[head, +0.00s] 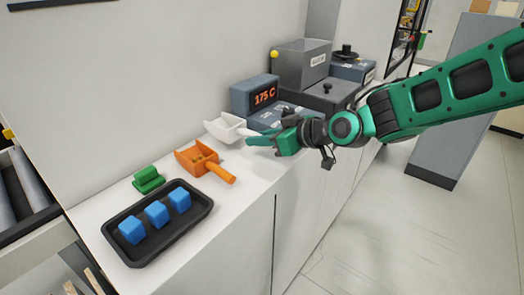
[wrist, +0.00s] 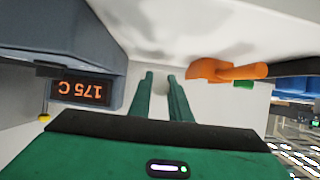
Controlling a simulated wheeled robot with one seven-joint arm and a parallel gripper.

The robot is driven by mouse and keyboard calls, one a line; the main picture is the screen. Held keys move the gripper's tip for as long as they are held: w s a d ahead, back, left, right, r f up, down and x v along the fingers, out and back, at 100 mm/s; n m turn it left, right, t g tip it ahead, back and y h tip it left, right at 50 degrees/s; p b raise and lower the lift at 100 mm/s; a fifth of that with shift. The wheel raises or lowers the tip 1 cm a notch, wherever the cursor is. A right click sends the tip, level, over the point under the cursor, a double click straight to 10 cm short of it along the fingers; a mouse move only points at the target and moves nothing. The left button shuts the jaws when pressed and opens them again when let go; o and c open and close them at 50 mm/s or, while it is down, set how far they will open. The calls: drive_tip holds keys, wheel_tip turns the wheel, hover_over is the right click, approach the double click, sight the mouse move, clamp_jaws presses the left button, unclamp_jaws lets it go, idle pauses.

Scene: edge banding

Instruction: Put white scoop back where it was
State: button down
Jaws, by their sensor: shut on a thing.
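The white scoop (head: 224,128) is at the back of the counter, in front of the device with the 175 C display. Its bowl is to the left and its handle points right toward my gripper (head: 262,141). My gripper is shut on the handle. In the wrist view, the two green fingers (wrist: 161,78) have a pale strip between them, and the scoop is hard to tell from the pale surfaces. I cannot tell whether the scoop touches the counter.
An orange scoop (head: 198,158) lies just left of the white one. A green scoop (head: 148,179) and a black tray (head: 192,221) with blue cubes are farther left. The display device (head: 255,94) and grey machine (head: 302,65) stand behind. Clear counter lies in front.

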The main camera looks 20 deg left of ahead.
sight(261, 161)
wheel_tip(261, 161, down, 4)
drive_tip(key=shift+f, duration=0.1)
idle(0.4)
drive_tip(key=c, duration=1.6)
unclamp_jaws()
drive_tip(key=shift+c, duration=0.2)
drive_tip(key=shift+d, duration=0.1)
drive_tip(key=v, duration=1.2)
